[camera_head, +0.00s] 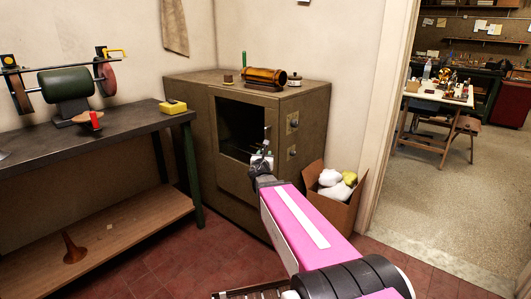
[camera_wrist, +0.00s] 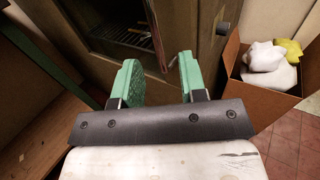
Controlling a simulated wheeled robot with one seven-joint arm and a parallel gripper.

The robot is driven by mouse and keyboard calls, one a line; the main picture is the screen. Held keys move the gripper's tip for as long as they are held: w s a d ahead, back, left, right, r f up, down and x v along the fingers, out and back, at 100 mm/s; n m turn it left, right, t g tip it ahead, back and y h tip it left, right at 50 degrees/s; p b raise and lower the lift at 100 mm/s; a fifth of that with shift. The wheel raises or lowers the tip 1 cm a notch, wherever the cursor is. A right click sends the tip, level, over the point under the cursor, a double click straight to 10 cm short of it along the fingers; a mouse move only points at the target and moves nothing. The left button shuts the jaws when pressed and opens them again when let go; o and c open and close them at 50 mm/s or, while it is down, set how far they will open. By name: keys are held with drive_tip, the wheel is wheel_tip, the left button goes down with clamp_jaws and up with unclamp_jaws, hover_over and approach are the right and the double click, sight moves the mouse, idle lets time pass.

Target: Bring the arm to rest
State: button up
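My gripper (camera_wrist: 158,82) shows in the wrist view with its two green fingers spread well apart and nothing between them. In the head view my gripper (camera_head: 262,160) is small, at the end of my pink arm, in front of the brown metal cabinet (camera_head: 285,190). In the wrist view the cabinet (camera_wrist: 205,45) lies beyond the fingers, with its dark opening and rack (camera_wrist: 118,25) at the top. I cannot tell the exact gap between the fingers and the cabinet front.
A cardboard box (camera_head: 340,208) with white and yellow bundles stands right of the cabinet. A workbench (camera_head: 110,132) with a grinder (camera_head: 65,92) stands at left. An amber cylinder (camera_head: 265,78) lies on the cabinet. A doorway at right opens to a room with a table (camera_head: 428,92).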

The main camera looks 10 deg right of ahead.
drive_tip(key=shift+s+a, duration=0.2)
drive_tip(key=shift+s, duration=0.35)
drive_tip(key=s+d+f+m+g+h, duration=0.1)
drive_tip(key=s+d+f+m+g, duration=0.2)
drive_tip(key=s+f+m+g, duration=0.55)
drive_tip(key=s+d+f+m+g+h, duration=0.1)
drive_tip(key=s+d+f+m+g, duration=0.25)
drive_tip(key=m, duration=0.95)
drive_tip(key=s+a+f+m+g+y, duration=0.5)
drive_tip(key=s+a+f+m+y, duration=0.3)
drive_tip(key=s+a+f+m, duration=0.1)
drive_tip(key=shift+s+a+m, duration=0.75)
drive_tip(key=shift+s+a, duration=0.2)
drive_tip(key=shift+s, duration=0.2)
